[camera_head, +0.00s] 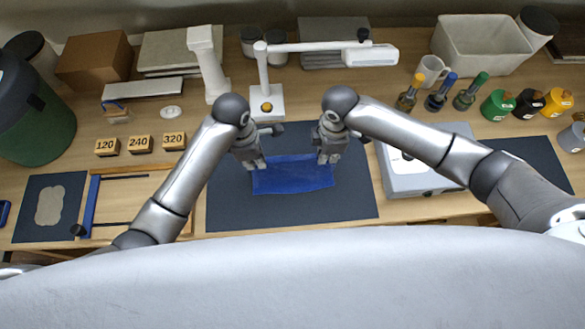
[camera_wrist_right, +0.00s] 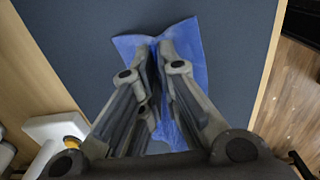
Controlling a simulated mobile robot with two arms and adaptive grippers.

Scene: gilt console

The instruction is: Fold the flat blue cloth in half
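The blue cloth (camera_head: 293,178) lies on the dark mat (camera_head: 235,212), its near edge slightly uneven. My left gripper (camera_head: 256,165) is at its far left corner and looks shut on it, the fingers close together. My right gripper (camera_head: 328,158) is at the far right corner. In the right wrist view the fingers of the right gripper (camera_wrist_right: 154,48) converge on the cloth (camera_wrist_right: 188,45), which puckers between the tips. The far edge is partly hidden behind the grippers.
A white lamp (camera_head: 267,100) stands behind the mat. A grey device (camera_head: 415,180) sits to the right, and a blue-handled frame (camera_head: 91,205) lies to the left. Number blocks (camera_head: 140,145) stand at the left back. The mat in front of the cloth is clear.

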